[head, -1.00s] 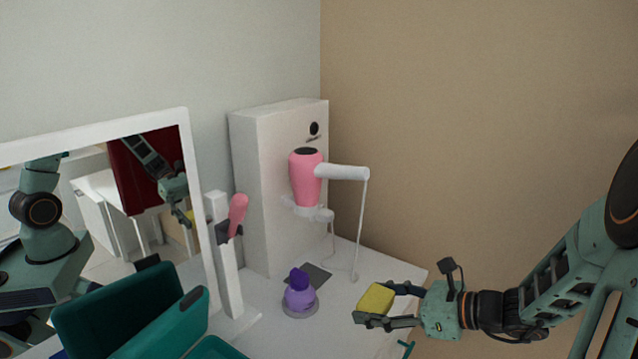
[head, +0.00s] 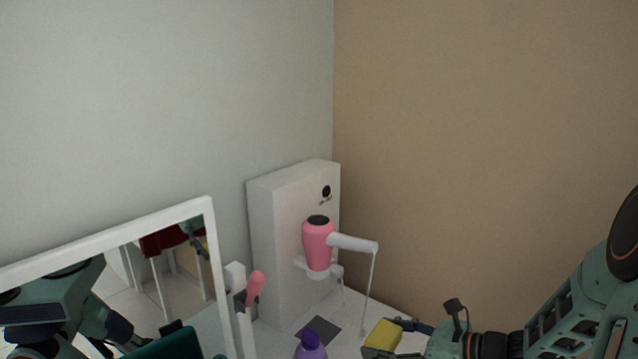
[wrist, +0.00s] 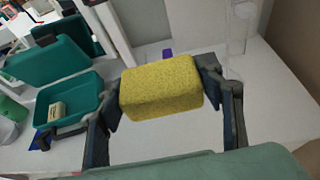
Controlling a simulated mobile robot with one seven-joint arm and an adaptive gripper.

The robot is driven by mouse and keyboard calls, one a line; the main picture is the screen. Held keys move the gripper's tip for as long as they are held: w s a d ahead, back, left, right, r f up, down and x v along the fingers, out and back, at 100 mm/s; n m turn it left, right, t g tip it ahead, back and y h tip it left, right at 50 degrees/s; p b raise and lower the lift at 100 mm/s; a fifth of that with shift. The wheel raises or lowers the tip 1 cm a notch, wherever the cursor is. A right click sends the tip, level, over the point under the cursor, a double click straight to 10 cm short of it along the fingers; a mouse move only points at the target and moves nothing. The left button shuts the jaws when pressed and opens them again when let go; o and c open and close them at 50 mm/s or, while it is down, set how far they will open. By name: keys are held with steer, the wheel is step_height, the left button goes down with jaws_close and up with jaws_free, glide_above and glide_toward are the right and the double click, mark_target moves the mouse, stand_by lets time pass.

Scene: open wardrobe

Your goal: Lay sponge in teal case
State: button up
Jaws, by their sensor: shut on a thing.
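My gripper (wrist: 162,88) is shut on a yellow sponge (wrist: 160,85), one finger on each end of it, held above the white tabletop. In the head view the sponge (head: 382,336) is at the bottom edge, right of centre. The teal case (wrist: 75,104) stands open on the table, left of the sponge in the wrist view, with its lid (wrist: 45,62) raised. A small pale block (wrist: 57,112) lies inside the case. In the head view only the top of the lid (head: 180,343) shows at the bottom; the case's inside is out of view.
A white-framed mirror (head: 212,270) stands at the back left. A purple bottle (head: 310,346) stands near the sponge. A green container (wrist: 12,110) is at the wrist view's far left.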

mark_target(385, 333)
steer(key=shift+r+p, duration=2.3)
steer(key=shift+p, duration=0.7)
